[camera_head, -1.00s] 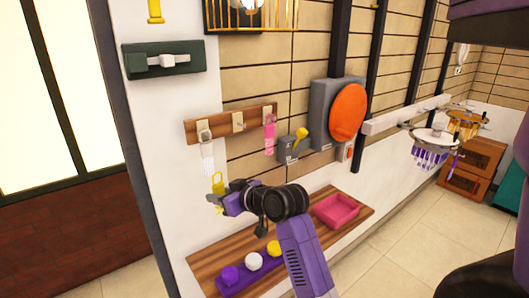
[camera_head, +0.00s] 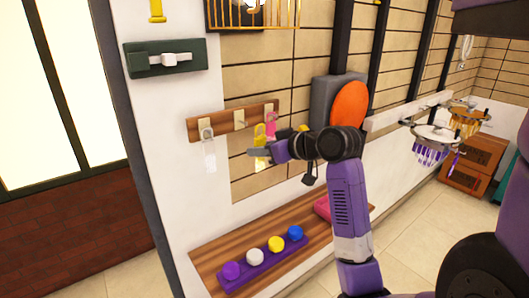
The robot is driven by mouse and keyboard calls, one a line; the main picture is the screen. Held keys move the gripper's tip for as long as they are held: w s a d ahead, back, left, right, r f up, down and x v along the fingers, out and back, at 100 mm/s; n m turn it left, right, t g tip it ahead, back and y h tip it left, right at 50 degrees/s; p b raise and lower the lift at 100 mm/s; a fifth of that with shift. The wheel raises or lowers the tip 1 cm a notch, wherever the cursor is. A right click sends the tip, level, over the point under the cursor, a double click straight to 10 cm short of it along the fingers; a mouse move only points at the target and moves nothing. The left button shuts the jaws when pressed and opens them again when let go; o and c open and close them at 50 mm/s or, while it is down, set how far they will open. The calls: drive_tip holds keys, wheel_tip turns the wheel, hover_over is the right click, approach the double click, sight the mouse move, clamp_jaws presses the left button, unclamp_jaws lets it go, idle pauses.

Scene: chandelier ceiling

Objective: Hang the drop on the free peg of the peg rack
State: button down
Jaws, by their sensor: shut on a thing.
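The wooden peg rack (camera_head: 222,122) is fixed on the wall left of centre. A clear drop (camera_head: 209,155) hangs on its left peg and a pink drop (camera_head: 271,121) on its right peg. The middle peg (camera_head: 240,119) is bare. My gripper (camera_head: 261,152) is shut on the yellow drop (camera_head: 260,134), which is upright with its loop on top. It is just right of and below the middle peg in the picture, overlapping the rack's lower edge and close to the pink drop. The gap in depth to the peg cannot be told.
Below is a wooden shelf (camera_head: 215,258) with a purple strip carrying several coloured balls (camera_head: 255,257). A pink tray (camera_head: 322,207) is partly hidden by my arm. An orange disc (camera_head: 350,106) on a grey panel stands right of the rack. A green latch plate (camera_head: 135,62) is above left.

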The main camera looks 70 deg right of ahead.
drive_tip(key=w+d, duration=0.2)
drive_tip(key=w, duration=0.1)
drive_tip(key=shift+w, duration=0.15)
drive_tip(key=shift+w+d, duration=0.35)
drive_tip(key=shift+w, duration=0.2)
idle(1.0)
drive_tip(key=shift+w+d, duration=0.5)
drive_tip(key=shift+w, duration=0.35)
drive_tip(key=shift+w+d, duration=0.1)
drive_tip(key=shift+w, duration=0.05)
drive_tip(key=shift+w+d, duration=0.35)
drive_tip(key=shift+w, duration=0.2)
drive_tip(key=shift+f, duration=0.2)
idle(0.3)
drive_tip(key=shift+f, duration=0.35)
